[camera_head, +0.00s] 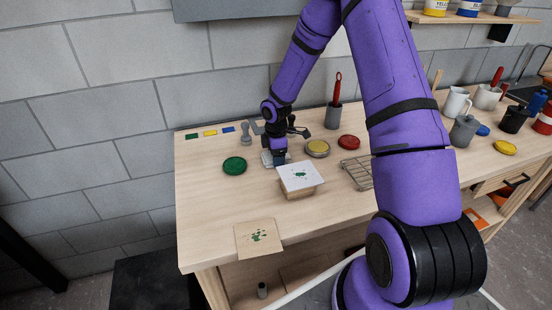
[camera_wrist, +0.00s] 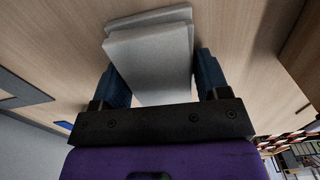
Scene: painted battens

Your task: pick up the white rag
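The white rag (camera_wrist: 150,55) is a pale, folded, layered block on the bench top. In the wrist view it lies between the two dark blue fingers of my gripper (camera_wrist: 162,75). In the head view only a pale strip of the rag (camera_head: 266,160) shows beside and under my gripper (camera_head: 279,158), which points down at the bench. The fingers stand wide apart, one on each side of the rag, very close to its edges. I see no clear lift of the rag from the bench. Whether the fingers touch it is hard to tell.
Just in front stands a block with a white, green-stained sheet (camera_head: 301,176). A green disc (camera_head: 234,166) lies left, a yellow-topped tin (camera_head: 317,148) and red disc (camera_head: 349,142) right, near a wire rack (camera_head: 358,172). A stained card (camera_head: 258,238) lies at the front edge.

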